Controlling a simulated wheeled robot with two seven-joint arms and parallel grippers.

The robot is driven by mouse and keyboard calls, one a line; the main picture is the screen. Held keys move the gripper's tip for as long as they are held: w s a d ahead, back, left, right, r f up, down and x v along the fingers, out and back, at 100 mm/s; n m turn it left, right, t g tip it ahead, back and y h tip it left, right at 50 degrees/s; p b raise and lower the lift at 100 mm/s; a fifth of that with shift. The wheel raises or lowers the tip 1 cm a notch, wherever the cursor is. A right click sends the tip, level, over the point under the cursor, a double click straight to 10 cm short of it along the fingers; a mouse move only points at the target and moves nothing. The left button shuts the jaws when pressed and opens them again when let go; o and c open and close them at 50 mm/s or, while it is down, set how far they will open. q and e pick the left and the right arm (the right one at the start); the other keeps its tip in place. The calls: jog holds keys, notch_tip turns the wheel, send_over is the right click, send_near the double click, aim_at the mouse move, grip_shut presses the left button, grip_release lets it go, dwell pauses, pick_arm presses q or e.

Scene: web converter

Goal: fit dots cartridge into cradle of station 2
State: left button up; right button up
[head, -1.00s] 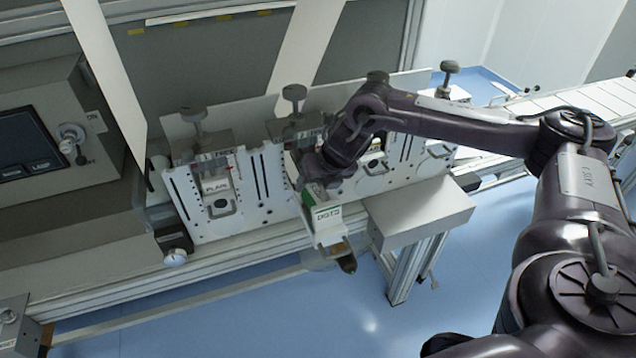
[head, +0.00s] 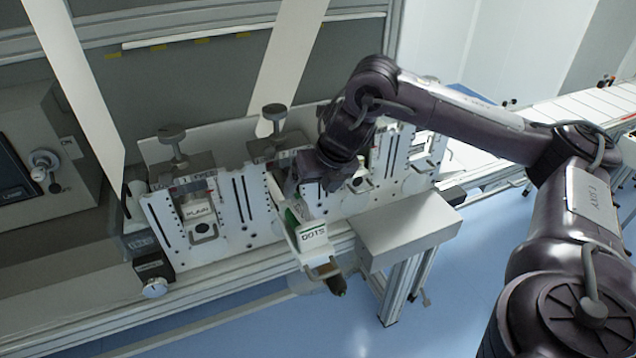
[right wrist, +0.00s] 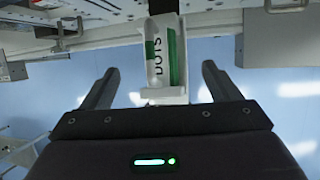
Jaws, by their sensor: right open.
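The dots cartridge (head: 313,236), white with a green side and the word DOTS, sits tilted at the lower front of the station 2 plate (head: 250,190). A white piece (head: 319,264) with a dark tip shows below it; I cannot tell whether the cartridge is fully in the cradle. My right gripper (head: 306,193) is open and just above the cartridge, partly hidden by my wrist. In the right wrist view, the cartridge (right wrist: 164,62) lies between the two spread fingers of the gripper (right wrist: 157,68), with clear gaps on both sides. My left gripper is out of view.
The plain cartridge (head: 199,211) sits at station 1 on the left. Knobs (head: 273,113) stand above the plates. A beige box (head: 408,228) juts out to the right of the dots cartridge. Blue floor (head: 270,335) lies open in front.

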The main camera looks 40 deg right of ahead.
jog(key=shift+v, duration=1.8)
